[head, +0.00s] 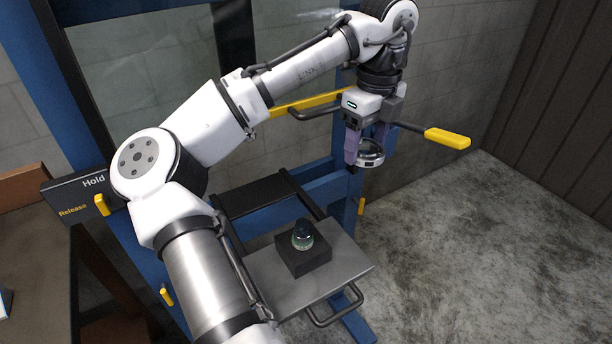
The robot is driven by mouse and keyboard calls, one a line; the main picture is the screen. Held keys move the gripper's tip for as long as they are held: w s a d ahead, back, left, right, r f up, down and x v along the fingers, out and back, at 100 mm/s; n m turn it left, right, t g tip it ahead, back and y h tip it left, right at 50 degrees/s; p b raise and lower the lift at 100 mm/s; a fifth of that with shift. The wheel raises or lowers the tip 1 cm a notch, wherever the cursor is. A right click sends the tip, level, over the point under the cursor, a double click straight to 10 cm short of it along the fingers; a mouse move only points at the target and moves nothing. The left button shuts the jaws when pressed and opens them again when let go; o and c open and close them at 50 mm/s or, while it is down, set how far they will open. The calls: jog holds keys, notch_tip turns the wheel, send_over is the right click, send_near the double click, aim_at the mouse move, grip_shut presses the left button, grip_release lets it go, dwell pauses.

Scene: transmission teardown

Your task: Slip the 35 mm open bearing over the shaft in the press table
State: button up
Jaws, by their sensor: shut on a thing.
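My gripper (368,147) is shut on a silvery ring-shaped bearing (371,154), held at the fingertips in the air at the upper right. The shaft (302,235) shows as a short, dark-topped stub with a greenish-grey lower part. It stands upright in a black block (304,256) on the grey plate of the press table (346,258). The gripper and bearing are above, to the right of and apart from the shaft. The bearing's size marking is too small to read.
The blue press frame (325,190) stands behind the table. A yellow-handled lever (446,138) juts out right of my gripper. A sign reading Hold and Release (80,194) is at the left. A black handle (337,309) sticks out in front of the table. Open concrete floor lies to the right.

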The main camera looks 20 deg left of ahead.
jog(key=s+a+f+m+p, duration=0.1)
jog(key=s+a+f+m, duration=0.1)
jog(key=s+a+m, duration=0.15)
jog(key=m+p, duration=0.2)
jog(key=m, duration=0.3)
send_over(302, 222)
notch_tip(302, 222, down, 3)
jog(key=shift+d+r, duration=0.1)
jog(key=shift+r, duration=0.1)
jog(key=shift+f, duration=0.3)
notch_tip(302, 222, down, 4)
jog(key=b, duration=0.4)
jog(key=shift+f+b, duration=0.95)
jog(key=shift+f, duration=0.45)
jog(key=o, duration=1.3)
jog(key=shift+c, duration=0.2)
